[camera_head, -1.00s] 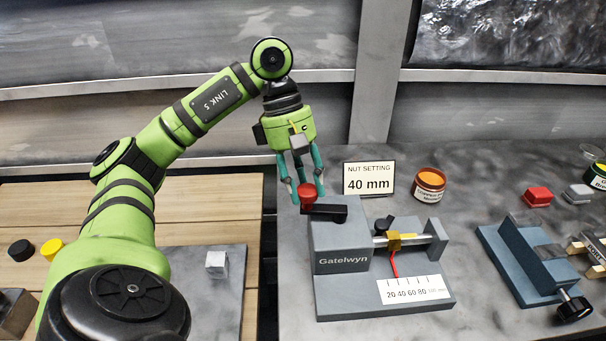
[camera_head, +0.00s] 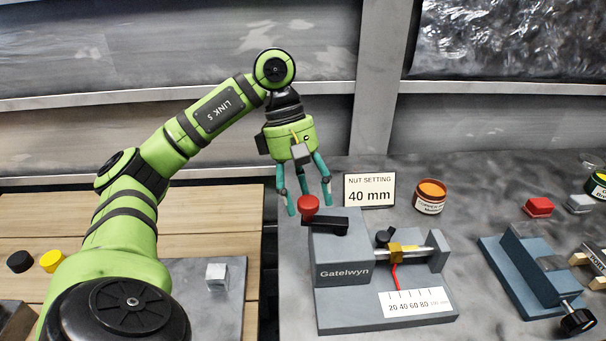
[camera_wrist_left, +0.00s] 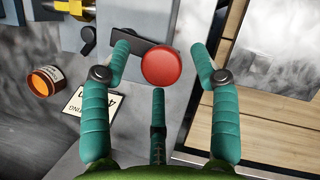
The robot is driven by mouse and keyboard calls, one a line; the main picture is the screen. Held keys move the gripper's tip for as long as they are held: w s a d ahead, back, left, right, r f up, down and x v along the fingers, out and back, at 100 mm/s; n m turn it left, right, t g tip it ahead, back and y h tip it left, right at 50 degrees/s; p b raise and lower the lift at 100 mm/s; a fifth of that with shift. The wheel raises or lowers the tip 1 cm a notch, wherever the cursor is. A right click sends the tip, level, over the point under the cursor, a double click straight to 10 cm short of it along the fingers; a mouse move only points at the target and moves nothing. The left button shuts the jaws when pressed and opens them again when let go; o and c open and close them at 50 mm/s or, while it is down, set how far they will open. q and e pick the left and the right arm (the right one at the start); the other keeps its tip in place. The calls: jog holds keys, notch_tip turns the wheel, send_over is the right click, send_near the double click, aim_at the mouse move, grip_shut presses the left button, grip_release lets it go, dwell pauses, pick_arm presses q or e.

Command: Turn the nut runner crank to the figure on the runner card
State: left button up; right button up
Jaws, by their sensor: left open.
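The nut runner (camera_head: 340,272) is a grey block marked Gatelwyn with a black crank arm (camera_head: 335,226) and a red knob (camera_head: 308,205) on top. Its brass nut (camera_head: 396,249) sits on a rod, and a red pointer (camera_head: 394,275) hangs to the low end of the scale (camera_head: 417,301); I cannot read it exactly. The runner card (camera_head: 369,190) reads "NUT SETTING 40 mm". My left gripper (camera_head: 309,202) is open, its fingers spread about the red knob. In the left wrist view the knob (camera_wrist_left: 161,67) lies between the fingertips, not gripped. My right gripper is not in view.
An orange-topped jar (camera_head: 430,197) stands right of the card. A blue-grey vise-like fixture (camera_head: 530,270) and red (camera_head: 539,207) and grey (camera_head: 580,203) blocks are further right.

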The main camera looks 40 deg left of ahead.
pick_arm(q)
jog(key=v, duration=1.1)
jog(key=shift+r, duration=0.45)
dwell(1.4)
